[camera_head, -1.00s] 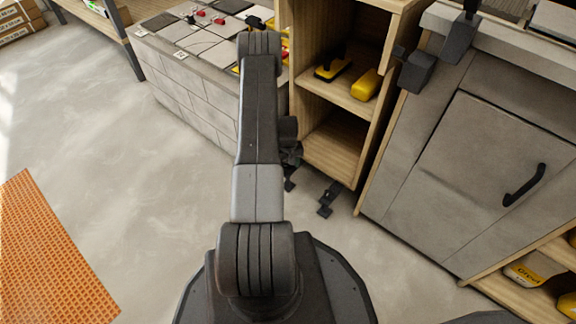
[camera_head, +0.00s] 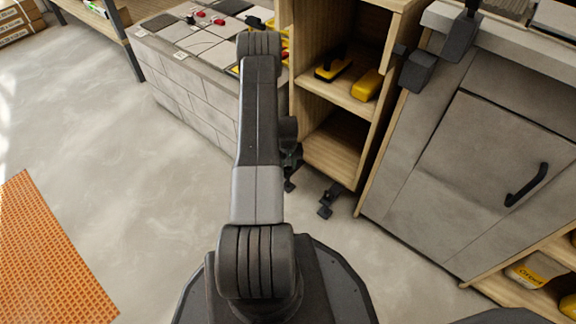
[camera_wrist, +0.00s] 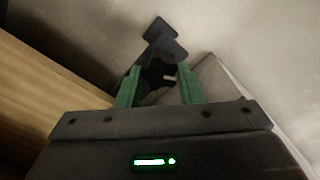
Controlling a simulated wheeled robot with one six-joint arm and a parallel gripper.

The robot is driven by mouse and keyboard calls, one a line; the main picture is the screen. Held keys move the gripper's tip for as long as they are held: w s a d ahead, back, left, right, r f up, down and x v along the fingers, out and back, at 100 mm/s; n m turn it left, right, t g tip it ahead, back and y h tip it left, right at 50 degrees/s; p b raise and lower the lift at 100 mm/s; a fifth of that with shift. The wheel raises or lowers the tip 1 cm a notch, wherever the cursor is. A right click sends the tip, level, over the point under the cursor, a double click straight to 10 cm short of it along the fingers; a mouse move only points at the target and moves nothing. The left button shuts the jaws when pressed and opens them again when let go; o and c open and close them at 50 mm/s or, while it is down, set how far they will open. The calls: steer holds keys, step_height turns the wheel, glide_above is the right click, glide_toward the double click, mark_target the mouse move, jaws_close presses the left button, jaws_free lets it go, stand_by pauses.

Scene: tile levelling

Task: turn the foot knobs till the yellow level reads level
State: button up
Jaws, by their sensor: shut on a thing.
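In the wrist view my gripper (camera_wrist: 160,86) has its two green fingers on either side of a dark lobed foot knob (camera_wrist: 157,72), shut on it. A dark foot plate (camera_wrist: 162,34) lies just beyond the knob on the floor. A black foot (camera_head: 327,203) stands on the floor at the base of the wooden shelf unit. I cannot make out the yellow level or its bubble in either view.
The open wooden shelf unit (camera_head: 340,95) holds a yellow tool with a black handle (camera_head: 333,68) and a yellow block (camera_head: 366,86). A grey cabinet (camera_head: 465,165) stands close on the right. A tiled bench (camera_head: 190,95) is at the left. The floor on the left is mostly clear.

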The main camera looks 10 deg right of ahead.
mark_target(288, 167)
steer(key=shift+m+b, duration=0.7)
steer(key=shift+m, duration=1.4)
steer(key=o, duration=1)
steer(key=shift+c, duration=0.2)
steer(key=shift+r, duration=0.1)
step_height(288, 167, up, 14)
steer(key=p, duration=0.5)
steer(key=shift+f, duration=0.2)
steer(key=shift+f, duration=0.1)
